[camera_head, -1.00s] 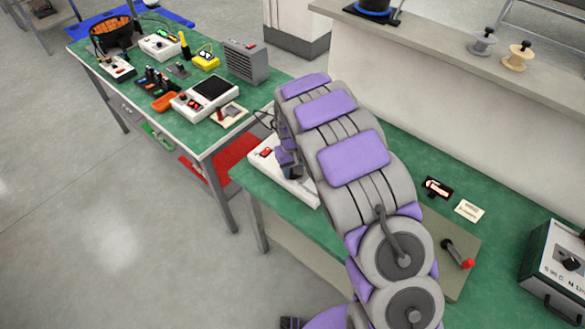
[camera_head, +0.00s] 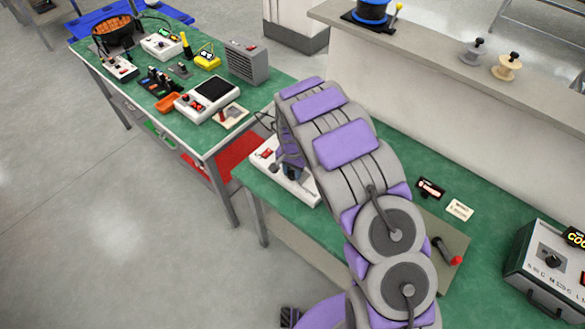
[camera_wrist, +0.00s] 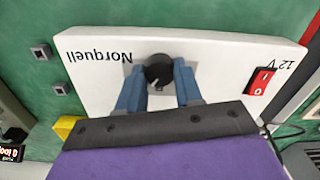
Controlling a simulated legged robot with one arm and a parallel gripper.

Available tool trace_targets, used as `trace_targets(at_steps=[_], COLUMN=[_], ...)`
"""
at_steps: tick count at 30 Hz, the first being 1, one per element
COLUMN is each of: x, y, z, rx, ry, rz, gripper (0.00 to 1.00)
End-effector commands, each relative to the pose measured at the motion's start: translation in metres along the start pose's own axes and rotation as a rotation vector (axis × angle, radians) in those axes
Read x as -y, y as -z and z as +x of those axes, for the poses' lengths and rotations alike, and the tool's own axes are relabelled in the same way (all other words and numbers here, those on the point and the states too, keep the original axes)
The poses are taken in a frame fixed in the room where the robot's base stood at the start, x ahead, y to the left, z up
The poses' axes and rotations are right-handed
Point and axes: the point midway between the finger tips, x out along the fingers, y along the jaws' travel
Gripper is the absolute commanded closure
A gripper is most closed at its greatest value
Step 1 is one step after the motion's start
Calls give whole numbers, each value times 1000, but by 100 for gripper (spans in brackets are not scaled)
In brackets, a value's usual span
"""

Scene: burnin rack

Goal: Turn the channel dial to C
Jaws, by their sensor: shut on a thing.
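A black round dial (camera_wrist: 158,71) with a light pointer mark sits on a white box (camera_wrist: 105,75) lettered "Norquell" and "12 V", upside down in the wrist view. My gripper (camera_wrist: 159,88) has its two blue fingers on either side of the dial, shut on it. I see no channel letters around the dial; the fingers and gripper body cover part of the box. In the head view the white box (camera_head: 262,160) lies at the bench's left end, and my arm hides the dial and most of the gripper.
A red rocker switch (camera_wrist: 261,82) is on the same box, right of the fingers. A grey box with a black knob (camera_head: 552,261) stands at the bench's right. A plate with a red-tipped lever (camera_head: 447,251) lies near my arm. A second green table (camera_head: 135,80) holds several devices.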

Motion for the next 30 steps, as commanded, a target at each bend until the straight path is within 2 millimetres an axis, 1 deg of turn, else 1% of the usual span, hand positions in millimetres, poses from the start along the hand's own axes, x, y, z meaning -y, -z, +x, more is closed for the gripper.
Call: trace_targets(at_steps=[6, 12, 19, 30], x=[2, 2, 3, 3], y=[0, 0, 0, 1], z=[-2, -2, -2, -2], rx=[-3, -3, -3, -3], ry=[4, 5, 5, 6], rz=[132, 206, 238, 241], gripper=[96, 96, 96, 96])
